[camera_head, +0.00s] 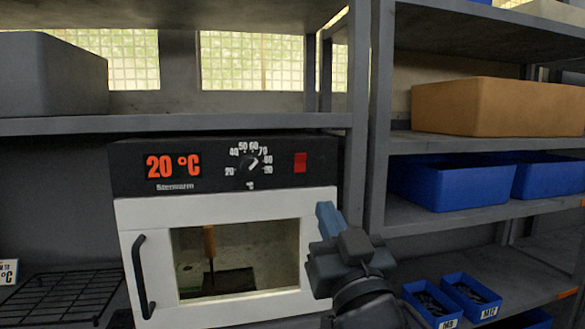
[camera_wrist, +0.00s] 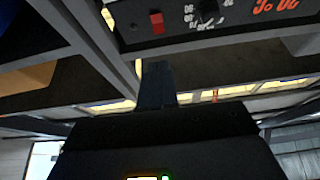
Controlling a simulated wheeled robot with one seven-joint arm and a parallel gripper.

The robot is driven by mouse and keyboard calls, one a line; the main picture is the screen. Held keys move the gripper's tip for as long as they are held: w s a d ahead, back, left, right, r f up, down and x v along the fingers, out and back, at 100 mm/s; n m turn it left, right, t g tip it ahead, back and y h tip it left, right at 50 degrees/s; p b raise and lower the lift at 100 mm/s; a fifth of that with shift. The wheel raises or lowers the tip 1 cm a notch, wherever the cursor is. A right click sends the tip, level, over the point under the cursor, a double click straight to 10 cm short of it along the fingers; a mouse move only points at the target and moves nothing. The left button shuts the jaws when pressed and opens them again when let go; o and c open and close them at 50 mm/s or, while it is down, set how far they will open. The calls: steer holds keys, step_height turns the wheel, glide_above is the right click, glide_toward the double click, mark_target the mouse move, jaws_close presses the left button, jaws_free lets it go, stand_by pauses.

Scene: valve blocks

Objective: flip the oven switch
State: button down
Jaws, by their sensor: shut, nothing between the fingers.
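The oven (camera_head: 317,225) has a white front, a window and a black control panel (camera_head: 220,182) along its top. The red oven switch (camera_head: 300,162) is at the panel's right end. It also shows in the wrist view (camera_wrist: 156,22), where the panel appears upside down. My gripper (camera_head: 325,210) is shut and empty, with blue fingers pointing up. In the head view it appears below and a little right of the switch, by the oven's upper right corner. The fingers (camera_wrist: 157,80) also show in the wrist view, apart from the switch in the picture.
A dial (camera_head: 248,167) and a display reading 20 °C (camera_head: 173,166) are left of the switch. A shelf (camera_head: 200,124) runs just above the oven. A grey shelf post (camera_head: 378,110) stands close to its right. Blue bins (camera_head: 445,188) sit on the right shelves.

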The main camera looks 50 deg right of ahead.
steer(key=shift+w, duration=0.1)
stand_by(0.3)
steer(key=b, duration=0.3)
glide_toward(298, 149)
steer(key=x, duration=0.5)
steer(key=shift+p, duration=0.4)
